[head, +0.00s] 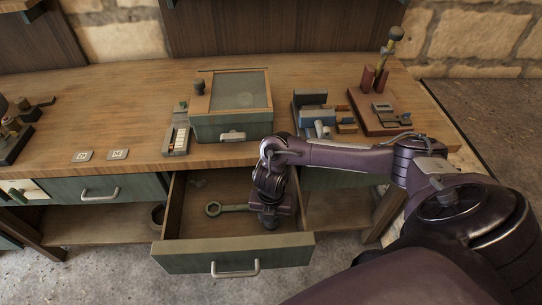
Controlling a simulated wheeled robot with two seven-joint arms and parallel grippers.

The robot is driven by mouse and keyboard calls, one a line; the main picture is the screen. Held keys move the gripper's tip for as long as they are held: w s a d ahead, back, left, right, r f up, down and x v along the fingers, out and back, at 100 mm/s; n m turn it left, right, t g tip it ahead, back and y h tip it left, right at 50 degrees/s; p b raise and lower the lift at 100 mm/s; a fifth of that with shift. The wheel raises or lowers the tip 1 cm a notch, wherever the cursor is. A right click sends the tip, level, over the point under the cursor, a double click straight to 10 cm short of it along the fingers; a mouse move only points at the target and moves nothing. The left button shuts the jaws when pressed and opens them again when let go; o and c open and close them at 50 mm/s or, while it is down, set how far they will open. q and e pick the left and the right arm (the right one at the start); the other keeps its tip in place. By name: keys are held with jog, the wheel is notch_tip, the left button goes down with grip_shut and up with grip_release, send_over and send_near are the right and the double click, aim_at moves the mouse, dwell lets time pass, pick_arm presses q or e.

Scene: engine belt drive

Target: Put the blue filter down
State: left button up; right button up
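My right arm comes in from the right, and its gripper (270,219) points down into an open drawer (225,256). The wrist hides the fingertips, so I cannot tell whether they are open or hold anything. I cannot make out a blue filter in or under the gripper. A blue block-like item (318,116) sits on the bench top among small parts; I cannot tell whether it is the filter. My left gripper is not in view.
A ring-ended wrench (230,208) lies in the drawer, left of my gripper. A green box (232,126) with a framed top stands on the wooden bench (130,118). A reddish-brown stand (378,115) is at the right. The bench's middle left is mostly clear.

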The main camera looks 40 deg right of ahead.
jog(key=shift+f, duration=0.15)
jog(key=o, duration=1.1)
jog(key=shift+r, duration=0.2)
notch_tip(320, 180, up, 6)
jog(key=shift+w+f+p, duration=0.1)
jog(key=shift+p, duration=0.3)
notch_tip(320, 180, up, 6)
jog(key=p, duration=0.3)
